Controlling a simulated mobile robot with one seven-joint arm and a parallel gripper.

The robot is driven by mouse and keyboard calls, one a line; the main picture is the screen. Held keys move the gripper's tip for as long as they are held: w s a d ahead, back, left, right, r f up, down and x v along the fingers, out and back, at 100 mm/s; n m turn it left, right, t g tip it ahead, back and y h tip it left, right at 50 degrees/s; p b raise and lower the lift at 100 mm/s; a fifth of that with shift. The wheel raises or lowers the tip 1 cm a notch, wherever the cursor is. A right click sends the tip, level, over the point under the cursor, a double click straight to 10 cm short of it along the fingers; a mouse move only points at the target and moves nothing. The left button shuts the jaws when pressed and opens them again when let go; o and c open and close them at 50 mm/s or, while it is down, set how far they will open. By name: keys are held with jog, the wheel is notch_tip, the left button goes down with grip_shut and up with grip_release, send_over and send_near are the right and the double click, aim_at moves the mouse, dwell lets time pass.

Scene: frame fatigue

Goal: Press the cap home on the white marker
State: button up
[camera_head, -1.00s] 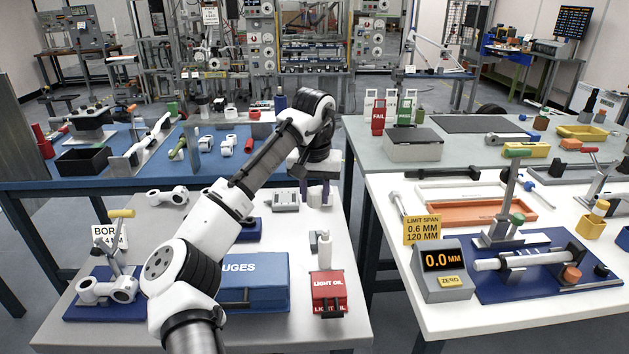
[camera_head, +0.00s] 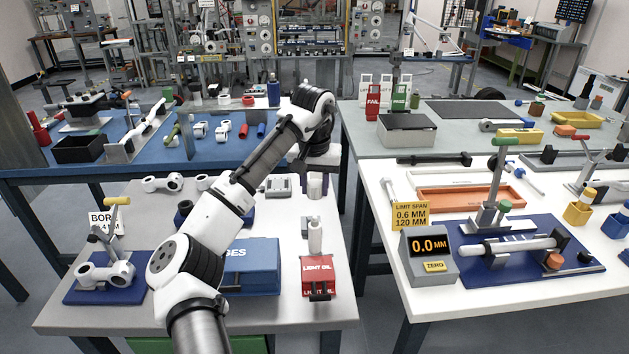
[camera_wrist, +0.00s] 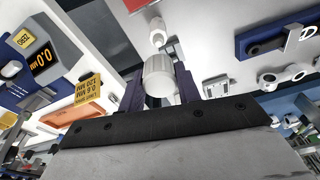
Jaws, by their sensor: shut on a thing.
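My gripper (camera_wrist: 160,92) is shut on a white ribbed cylinder (camera_wrist: 160,72), seen nearly end-on between the dark purple fingers in the wrist view. It looks like the cap, but I cannot be sure. In the head view, my gripper (camera_head: 317,186) is over the near left table, behind the red box. A white upright cylinder with a narrower top (camera_head: 315,236), possibly the white marker, stands behind that box. It also shows beyond the held piece in the wrist view (camera_wrist: 157,30), apart from it.
A red LIGHT OIL box (camera_head: 318,275) and a blue gauge case (camera_head: 255,268) stand in front. A small grey block (camera_head: 305,228) is beside the upright cylinder. A grey fixture (camera_head: 277,187) lies left of my gripper. The right table holds a 0.0 mm readout (camera_head: 430,255).

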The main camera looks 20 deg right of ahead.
aim_at(315, 217)
jog(key=shift+f+b, duration=0.75)
jog(key=shift+f, duration=1.85)
jog(key=shift+f, duration=0.45)
jog(key=shift+f, duration=0.2)
jog(key=shift+f, duration=0.15)
jog(key=shift+f, duration=0.15)
jog(key=shift+f, duration=0.15)
jog(key=shift+f, duration=0.15)
jog(key=shift+f, duration=0.6)
